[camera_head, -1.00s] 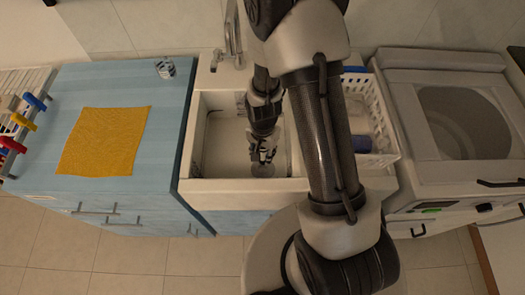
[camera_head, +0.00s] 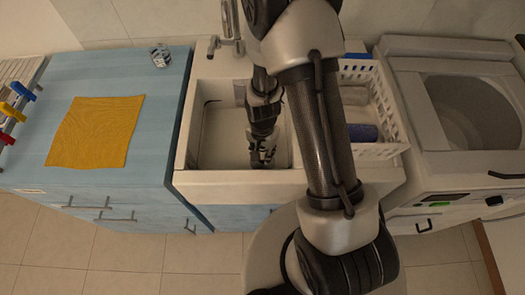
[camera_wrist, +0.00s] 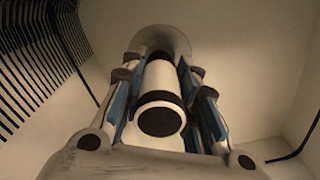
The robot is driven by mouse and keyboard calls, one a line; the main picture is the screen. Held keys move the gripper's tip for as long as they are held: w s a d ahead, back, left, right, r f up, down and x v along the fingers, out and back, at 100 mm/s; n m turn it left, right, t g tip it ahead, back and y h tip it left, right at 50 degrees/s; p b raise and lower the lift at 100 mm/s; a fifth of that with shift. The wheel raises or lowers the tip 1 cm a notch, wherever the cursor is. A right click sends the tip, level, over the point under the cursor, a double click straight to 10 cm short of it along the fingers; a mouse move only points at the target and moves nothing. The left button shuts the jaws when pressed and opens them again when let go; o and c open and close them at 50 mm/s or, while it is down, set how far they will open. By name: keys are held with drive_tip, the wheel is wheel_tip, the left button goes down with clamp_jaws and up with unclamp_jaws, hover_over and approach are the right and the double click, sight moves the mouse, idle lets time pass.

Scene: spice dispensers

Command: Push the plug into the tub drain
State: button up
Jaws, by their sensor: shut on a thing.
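My gripper (camera_head: 262,158) is down inside the white tub (camera_head: 235,186), low over its floor, in the head view. In the wrist view my gripper (camera_wrist: 163,64) is shut on the plug (camera_wrist: 158,85), a pale cylinder with a dark band and a dark round end. A round grey drain (camera_wrist: 163,36) shows just beyond the fingertips, in line with the plug. The fingers and the plug cover part of it, so I cannot tell whether the plug touches it. In the head view my gripper hides the plug and the drain.
The tub walls stand close around my gripper. A faucet (camera_head: 228,40) rises at the back. A white basket (camera_head: 384,148) with blue items is at the right, beside a washing machine (camera_head: 463,130). A blue counter (camera_head: 160,130) with a yellow cloth (camera_head: 95,132) is at the left.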

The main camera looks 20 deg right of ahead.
sight(262, 157)
drive_tip(key=shift+f+b, duration=1.3)
drive_tip(key=shift+f, duration=0.3)
drive_tip(key=o, duration=1.1)
drive_tip(key=shift+r, duration=0.1)
wheel_tip(262, 157, up, 12)
